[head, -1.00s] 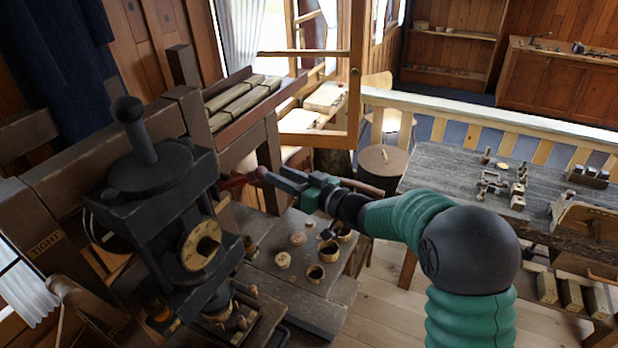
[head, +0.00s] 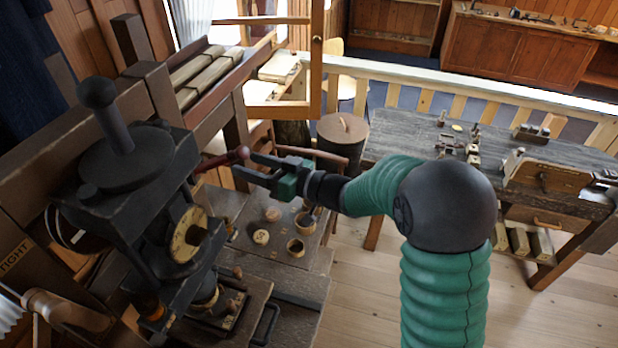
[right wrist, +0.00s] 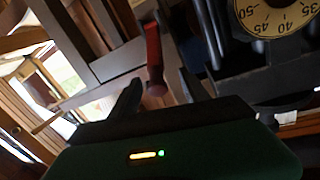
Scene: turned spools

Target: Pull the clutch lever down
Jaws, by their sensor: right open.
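The clutch lever, a dark red bar with a rounded end (head: 218,161), sticks out to the right from the side of the dark machine (head: 130,175). It slants slightly upward toward its tip. My right gripper (head: 244,167) is open at the lever's tip, coming from the right. In the right wrist view the red lever (right wrist: 153,50) shows between the two dark fingers (right wrist: 160,92), its rounded end toward the palm. I cannot tell whether either finger touches it. My left gripper is not in view.
A numbered dial (head: 188,234) is on the machine's front. Below the gripper a low bench (head: 285,280) holds small round wooden cups. A grey worktable (head: 400,150) with parts stands at the right, with open floor (head: 370,290) before it.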

